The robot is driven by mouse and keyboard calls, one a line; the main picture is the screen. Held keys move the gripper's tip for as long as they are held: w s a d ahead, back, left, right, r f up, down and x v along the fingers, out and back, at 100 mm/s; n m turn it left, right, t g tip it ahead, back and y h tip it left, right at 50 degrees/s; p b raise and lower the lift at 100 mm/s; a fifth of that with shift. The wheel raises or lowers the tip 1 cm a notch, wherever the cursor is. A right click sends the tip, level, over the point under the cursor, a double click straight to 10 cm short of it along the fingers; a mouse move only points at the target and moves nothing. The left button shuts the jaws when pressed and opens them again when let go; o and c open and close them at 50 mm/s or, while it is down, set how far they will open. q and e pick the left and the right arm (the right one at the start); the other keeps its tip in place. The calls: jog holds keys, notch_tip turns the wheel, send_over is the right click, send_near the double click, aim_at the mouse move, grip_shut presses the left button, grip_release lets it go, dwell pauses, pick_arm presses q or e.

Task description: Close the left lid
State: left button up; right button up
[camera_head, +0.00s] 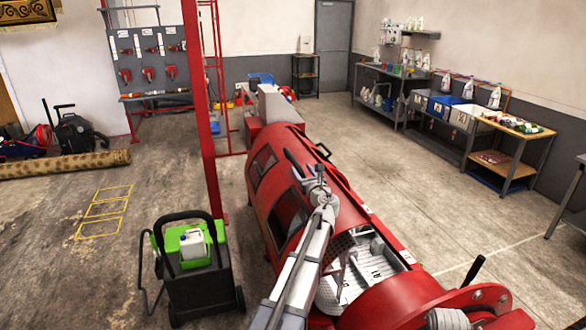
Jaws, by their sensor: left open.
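The long red drum machine (262,211) stands in the middle, with dark window panels on its curved side. Its top is open at the near end, where a pale slotted interior (372,268) shows. I cannot clearly tell where the left lid's edges run on the red shell. A black handle (323,151) sits on the far top of the shell. My left arm reaches up across the machine, and my left gripper (308,168) is open above the red shell, close to this handle. I cannot tell whether it touches anything. My right gripper is not in view.
A black and green wheeled cart (193,262) stands left of the machine. A red post (199,110) rises behind it. Another black handle (473,270) sticks up at the right. Workbenches (500,140) line the right wall. The floor between them and the machine is clear.

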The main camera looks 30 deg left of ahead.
aim_at(295, 163)
pick_arm(q)
jog(key=shift+w+a+f+b, duration=0.3)
jog(key=shift+a+f+b, duration=0.05)
jog(key=shift+f, duration=0.35)
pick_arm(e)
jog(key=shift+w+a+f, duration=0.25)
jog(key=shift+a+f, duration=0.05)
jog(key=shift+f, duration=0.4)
pick_arm(q)
jog(key=shift+r, duration=0.1)
jog(key=shift+w+a, duration=0.2)
jog(key=x, duration=0.7)
jog(key=shift+c, duration=0.2)
grip_shut()
